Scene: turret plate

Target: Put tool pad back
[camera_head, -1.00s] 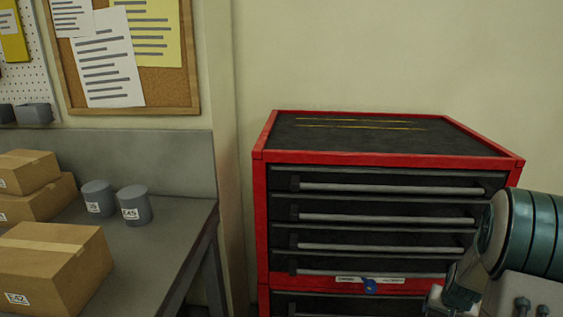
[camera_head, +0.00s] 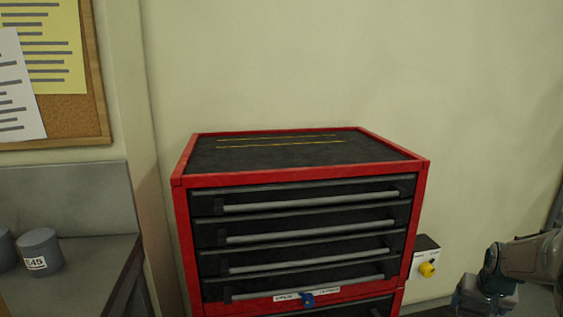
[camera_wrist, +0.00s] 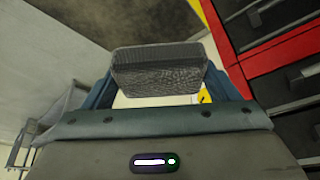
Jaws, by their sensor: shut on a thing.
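My gripper (camera_wrist: 160,75) is shut on a dark grey, textured block, the tool pad (camera_wrist: 158,80), in the wrist view. A blue finger shows on each side of it. In the head view, the red tool chest (camera_head: 300,180) stands in the middle with a flat black top (camera_head: 290,152). Two thin yellow lines run across that top, and nothing stands on it. Part of my arm shows at the lower right, to the right of the chest. The pad cannot be made out in the head view.
A grey bench (camera_head: 85,270) with grey canisters (camera_head: 40,250) stands at the left, a gap away from the chest. A small box with a yellow knob (camera_head: 427,269) is beside the chest's right side. The chest's drawers appear shut, with a blue knob (camera_head: 307,299) low in front.

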